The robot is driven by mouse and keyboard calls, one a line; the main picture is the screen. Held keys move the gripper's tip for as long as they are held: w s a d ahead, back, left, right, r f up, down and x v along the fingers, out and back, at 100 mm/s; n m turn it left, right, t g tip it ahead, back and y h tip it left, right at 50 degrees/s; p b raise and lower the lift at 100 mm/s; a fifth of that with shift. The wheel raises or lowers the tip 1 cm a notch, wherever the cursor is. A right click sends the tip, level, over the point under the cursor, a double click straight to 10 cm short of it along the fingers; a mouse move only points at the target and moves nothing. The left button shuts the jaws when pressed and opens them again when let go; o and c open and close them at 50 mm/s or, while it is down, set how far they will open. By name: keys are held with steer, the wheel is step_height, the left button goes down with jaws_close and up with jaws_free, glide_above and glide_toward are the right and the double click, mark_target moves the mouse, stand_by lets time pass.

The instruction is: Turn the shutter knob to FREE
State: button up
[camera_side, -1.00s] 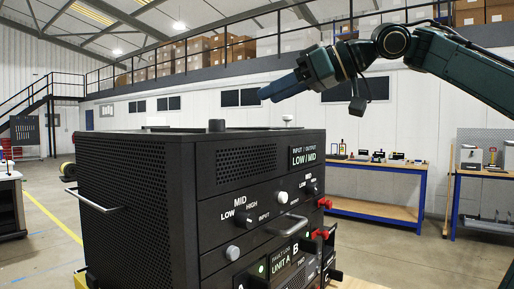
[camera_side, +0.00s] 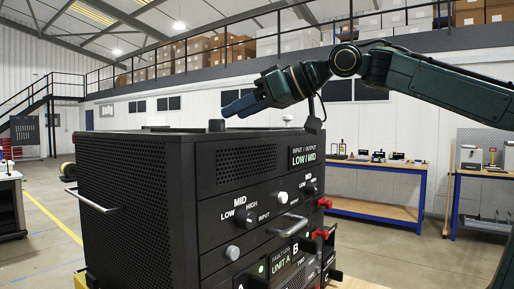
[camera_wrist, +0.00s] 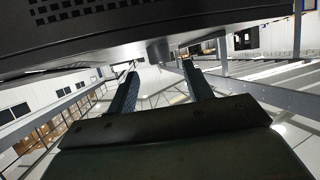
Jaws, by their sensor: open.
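A dark upright cylindrical knob (camera_side: 216,126) stands on top of the black rack unit (camera_side: 125,180). No label FREE or shutter is readable, so I cannot tell for sure that it is the shutter knob. My gripper (camera_side: 228,108) is above the top of the rack, just up and right of this knob, pointing left and slightly down. In the wrist view my gripper (camera_wrist: 160,66) shows two separate fingers with nothing clearly held between them. A dark shape lies beyond the fingertips there, too unclear to name.
A small white-topped post (camera_side: 287,119) stands at the top's rear. A workbench (camera_side: 375,195) is behind.

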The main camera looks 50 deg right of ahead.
mark_target(222, 120)
steer(key=shift+x, duration=2.45)
steer(key=c, duration=1)
steer(key=shift+o, duration=0.2)
steer(key=shift+a+m+h, duration=0.15)
steer(key=shift+m+h, duration=0.55)
steer(key=shift+h, duration=0.2)
steer(key=shift+m+h, duration=0.8)
steer(key=shift+h, duration=0.1)
steer(key=o, duration=1)
steer(key=shift+c, duration=0.2)
steer(key=shift+s, duration=0.1)
